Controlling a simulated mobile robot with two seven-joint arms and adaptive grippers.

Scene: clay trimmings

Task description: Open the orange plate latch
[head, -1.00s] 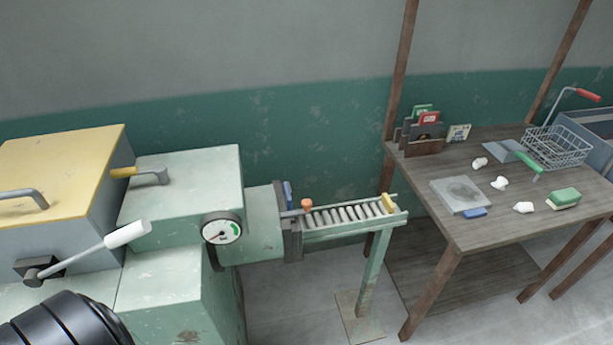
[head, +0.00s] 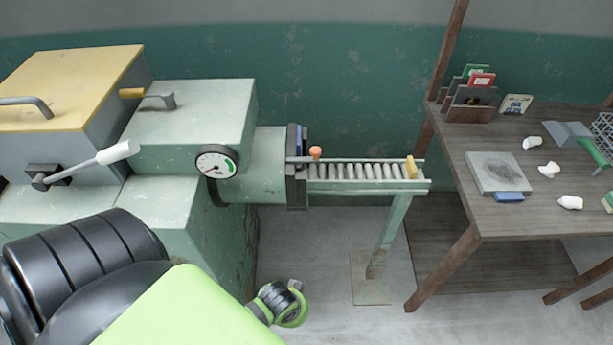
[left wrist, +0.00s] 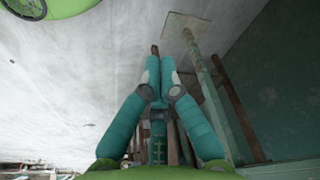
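The orange plate latch shows as an orange knob (head: 315,152) on a short grey lever. It sits at the dark end plate (head: 297,185) of the pale green machine, above the near end of the roller track. The lever lies roughly level across the plate. My left arm comes in at the lower left of the head view, well below and left of the latch. My left gripper (left wrist: 160,64) shows in the left wrist view with its teal fingers together and nothing clearly held. It points over the floor, apart from the latch. My right gripper is not in view.
The green machine (head: 190,115) carries a gauge (head: 216,162) and a white-gripped lever (head: 118,152). The roller track (head: 360,173) runs right to a yellow block (head: 410,167). A wooden table (head: 500,220) with small items stands at right.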

